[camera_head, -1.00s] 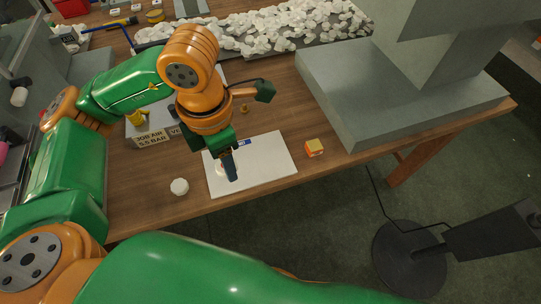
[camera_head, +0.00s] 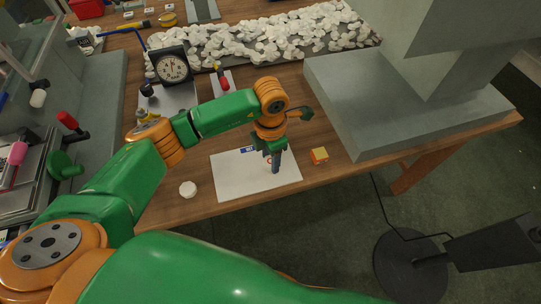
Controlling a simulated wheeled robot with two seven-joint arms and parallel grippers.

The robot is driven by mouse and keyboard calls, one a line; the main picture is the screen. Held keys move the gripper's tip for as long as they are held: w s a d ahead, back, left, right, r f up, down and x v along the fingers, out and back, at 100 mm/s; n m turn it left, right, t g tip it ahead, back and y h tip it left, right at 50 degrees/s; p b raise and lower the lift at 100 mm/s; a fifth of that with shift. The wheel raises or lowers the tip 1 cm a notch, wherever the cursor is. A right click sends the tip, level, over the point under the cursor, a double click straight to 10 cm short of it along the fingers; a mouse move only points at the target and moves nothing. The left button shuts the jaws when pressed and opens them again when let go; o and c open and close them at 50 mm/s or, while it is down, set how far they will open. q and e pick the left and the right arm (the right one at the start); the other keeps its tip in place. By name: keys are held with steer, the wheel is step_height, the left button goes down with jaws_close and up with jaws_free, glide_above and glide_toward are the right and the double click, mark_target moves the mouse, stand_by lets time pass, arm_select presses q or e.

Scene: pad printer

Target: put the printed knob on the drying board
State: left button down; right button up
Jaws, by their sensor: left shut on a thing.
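The drying board (camera_head: 228,182) is a flat white sheet with a small blue label, lying near the table's front edge. My left gripper (camera_head: 276,168) points down over the right part of the board. It is shut on the printed knob (camera_head: 269,161), of which only a small pale piece with a reddish mark shows beside the fingers. I cannot tell whether the knob touches the board. A plain white round knob (camera_head: 188,189) sits on the table left of the board. My right gripper is out of view.
An orange and yellow cube (camera_head: 319,156) sits right of the board, before the big grey machine base (camera_head: 430,95). A dial gauge (camera_head: 172,66) stands behind left. A heap of white pieces (camera_head: 265,35) lies at the back. The board's left part is clear.

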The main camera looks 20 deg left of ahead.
mark_target(270, 161)
arm_select(q)
steer(key=shift+c, duration=1.7)
jaws_free()
steer(key=shift+f, duration=0.1)
steer(key=shift+r+p, duration=0.3)
steer(key=shift+r, duration=0.4)
step_height(270, 161, up, 11)
steer(key=b, duration=0.1)
steer(key=shift+b, duration=0.35)
